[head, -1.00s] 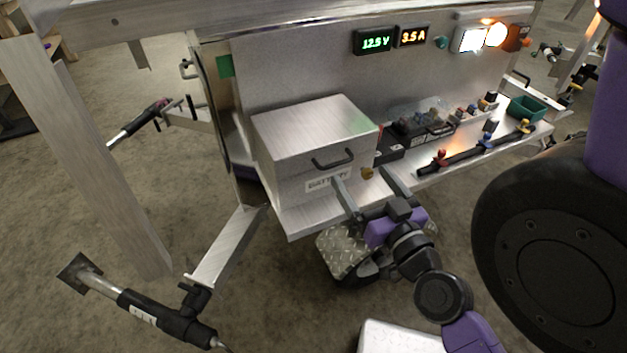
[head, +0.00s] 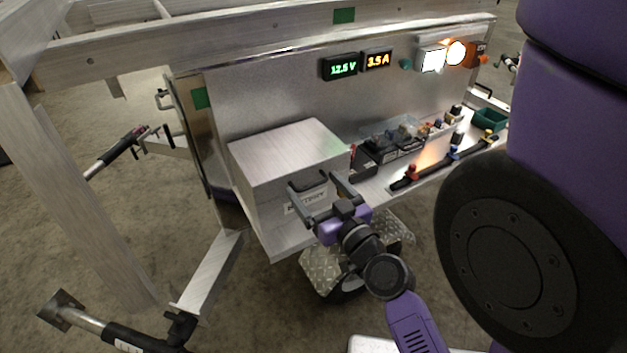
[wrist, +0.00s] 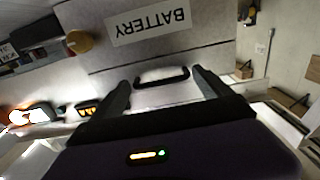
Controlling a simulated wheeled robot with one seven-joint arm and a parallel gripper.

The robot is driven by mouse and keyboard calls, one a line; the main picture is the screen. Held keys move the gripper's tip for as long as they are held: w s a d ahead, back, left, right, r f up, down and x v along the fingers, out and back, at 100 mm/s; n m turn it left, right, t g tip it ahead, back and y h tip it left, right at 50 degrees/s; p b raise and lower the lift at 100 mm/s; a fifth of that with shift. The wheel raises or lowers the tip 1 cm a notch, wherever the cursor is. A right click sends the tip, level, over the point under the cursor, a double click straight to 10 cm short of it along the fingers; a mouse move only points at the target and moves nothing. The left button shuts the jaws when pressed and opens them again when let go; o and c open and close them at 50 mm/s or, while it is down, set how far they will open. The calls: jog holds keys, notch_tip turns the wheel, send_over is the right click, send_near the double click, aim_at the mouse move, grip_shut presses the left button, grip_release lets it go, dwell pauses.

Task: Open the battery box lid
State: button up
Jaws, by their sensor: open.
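The battery box (head: 265,205) is a silvery metal box with its lid (head: 290,150) down flat. A white BATTERY label (head: 306,203) is on its front, partly hidden by my gripper. It reads upside down in the wrist view (wrist: 148,22). The dark lid handle (wrist: 162,76) lies between my two fingers in the wrist view. My gripper (head: 316,184) is open at the box front, with one finger to each side of the handle. The fingers do not close on it; whether they touch the lid face I cannot tell.
Right of the box are a clear-topped dark unit (head: 396,143), a bar with coloured knobs (head: 440,165) and a green tray (head: 490,119). Displays (head: 340,67) and lit lamps are on the panel above.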

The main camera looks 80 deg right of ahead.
jog(key=shift+w+d, duration=0.4)
jog(key=shift+d, duration=0.15)
jog(key=shift+c, duration=0.2)
jog(key=c, duration=1.7)
jog(key=shift+s+r+p, duration=0.1)
jog(key=shift+p, duration=0.2)
jog(key=shift+c, duration=0.2)
